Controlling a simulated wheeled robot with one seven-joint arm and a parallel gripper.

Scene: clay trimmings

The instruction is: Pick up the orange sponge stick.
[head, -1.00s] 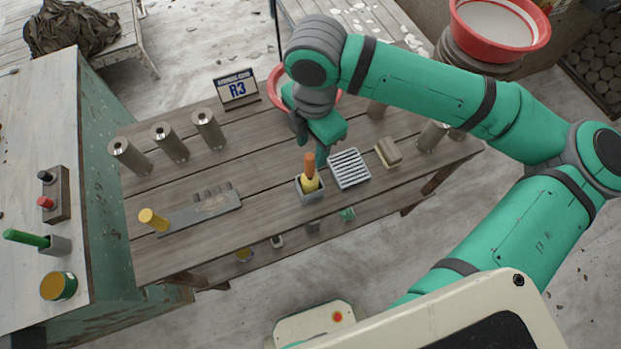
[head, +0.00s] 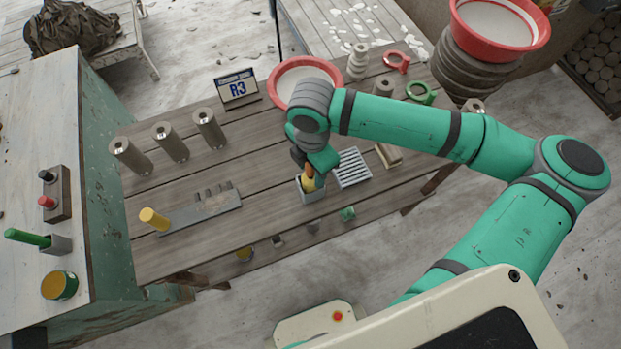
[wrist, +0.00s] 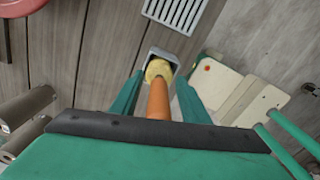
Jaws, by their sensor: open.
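The orange sponge stick has an orange handle (wrist: 158,100) and a yellow sponge end (wrist: 158,69). It stands in a small grey square holder (head: 312,193) on the wooden table, sponge end down. In the wrist view the holder (wrist: 163,56) surrounds the sponge. My gripper (wrist: 156,92) is open, with one green finger on each side of the stick and the handle between them. In the head view my gripper (head: 318,168) covers the upper handle. I cannot tell whether a finger touches the stick.
A white slotted rack (head: 353,168) stands just right of the holder, with a tan block (head: 388,155) beyond it. A red-rimmed basin (head: 283,88) is behind my arm. A grey board (head: 200,212) with a yellow-capped tool (head: 154,219) lies left. Bare planks lie between.

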